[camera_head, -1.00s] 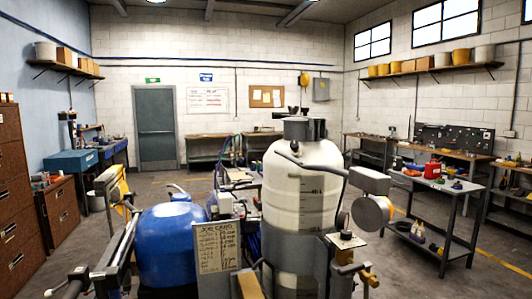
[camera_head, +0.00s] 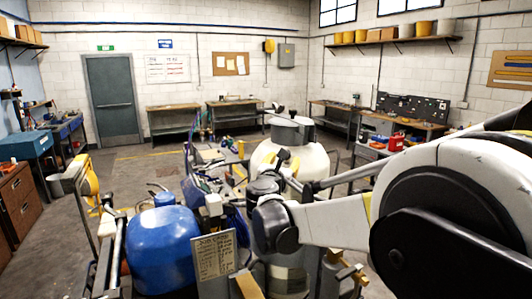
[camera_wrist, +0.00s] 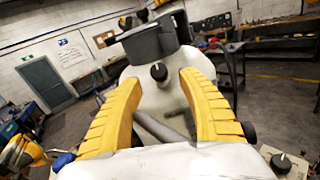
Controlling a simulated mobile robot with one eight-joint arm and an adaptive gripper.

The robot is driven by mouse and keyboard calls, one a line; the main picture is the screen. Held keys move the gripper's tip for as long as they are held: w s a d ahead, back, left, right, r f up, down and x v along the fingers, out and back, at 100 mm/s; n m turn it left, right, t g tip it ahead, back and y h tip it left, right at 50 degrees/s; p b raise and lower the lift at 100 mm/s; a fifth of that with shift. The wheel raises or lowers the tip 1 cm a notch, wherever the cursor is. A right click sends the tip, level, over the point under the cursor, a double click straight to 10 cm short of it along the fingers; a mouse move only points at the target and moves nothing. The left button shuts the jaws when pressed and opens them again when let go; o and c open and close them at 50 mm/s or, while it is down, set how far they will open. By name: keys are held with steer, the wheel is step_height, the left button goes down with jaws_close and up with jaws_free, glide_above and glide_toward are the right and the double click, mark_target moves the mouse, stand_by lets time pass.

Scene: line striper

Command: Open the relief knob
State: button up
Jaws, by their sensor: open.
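The white tank (camera_head: 310,165) of the striper stands in front of me, with a dark grey filler neck (camera_head: 290,130) on top. In the wrist view a small black knob (camera_wrist: 158,71) on a short stem sits below the grey neck (camera_wrist: 150,42). My gripper (camera_wrist: 158,78) is open. Its two yellow fingers stand left and right of that knob in the picture; I see no contact and cannot judge the depth. Another black knob (camera_wrist: 280,162) sits on a pale plate at lower right. No label shows which one is the relief knob. In the head view my gripper (camera_head: 284,163) is partly hidden at the tank.
A blue rounded tank (camera_head: 163,250) and a lettered sign plate (camera_head: 214,255) stand left of the white tank. Brass fittings (camera_head: 350,274) are at lower right. Workbenches line the walls; open floor lies behind the machine.

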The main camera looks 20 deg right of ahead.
steer(key=x, duration=0.6)
steer(key=shift+w+a, duration=0.1)
jaws_close()
